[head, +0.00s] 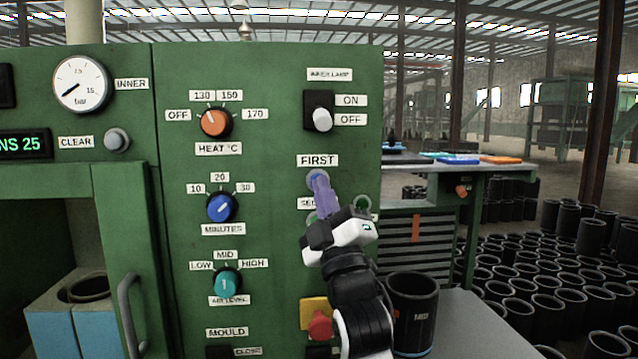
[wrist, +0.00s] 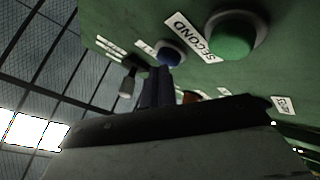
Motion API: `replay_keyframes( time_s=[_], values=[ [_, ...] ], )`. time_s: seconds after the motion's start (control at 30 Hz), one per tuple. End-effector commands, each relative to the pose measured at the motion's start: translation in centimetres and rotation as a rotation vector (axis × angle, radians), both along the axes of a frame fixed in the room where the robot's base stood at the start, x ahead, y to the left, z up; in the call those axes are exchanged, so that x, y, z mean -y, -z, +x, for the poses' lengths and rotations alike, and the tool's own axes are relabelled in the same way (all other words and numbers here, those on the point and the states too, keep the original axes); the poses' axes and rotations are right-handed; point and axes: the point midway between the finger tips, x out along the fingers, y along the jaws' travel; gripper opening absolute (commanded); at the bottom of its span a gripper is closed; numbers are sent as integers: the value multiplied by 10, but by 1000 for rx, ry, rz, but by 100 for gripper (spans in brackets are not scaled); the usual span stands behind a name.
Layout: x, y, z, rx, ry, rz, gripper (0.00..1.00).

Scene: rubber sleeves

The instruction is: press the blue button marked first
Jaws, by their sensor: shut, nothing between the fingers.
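The blue button (head: 312,177) sits under the FIRST label (head: 317,160) on the green panel, partly covered by my fingertips in the head view. It also shows in the wrist view (wrist: 169,55), just beyond the fingertips. My gripper (head: 319,180) is shut and empty, its purple-looking fingers pointing up at the button. In the wrist view the dark fingers (wrist: 158,72) end at or just short of the button. I cannot tell whether they touch it.
A green button (wrist: 233,36) marked SECOND is close by in the wrist view. A lamp switch (head: 320,115) is above. A red stop button (head: 319,324) on yellow and a black sleeve (head: 412,312) are below, near my arm. Several knobs line the panel's left, including a blue one (head: 221,208).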

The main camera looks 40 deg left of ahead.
Motion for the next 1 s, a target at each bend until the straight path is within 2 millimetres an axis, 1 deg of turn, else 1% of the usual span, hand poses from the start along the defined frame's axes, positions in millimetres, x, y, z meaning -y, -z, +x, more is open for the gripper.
replay_keyframes(
  time_s=[0.5, 0.87, 1.0],
  values=[
    [-2, 0, 2, 0, 0, 0, 0],
    [9, 1, -7, 1, 1, 0, 0],
    [10, 0, -8, 0, 0, 0, 0]
  ],
)
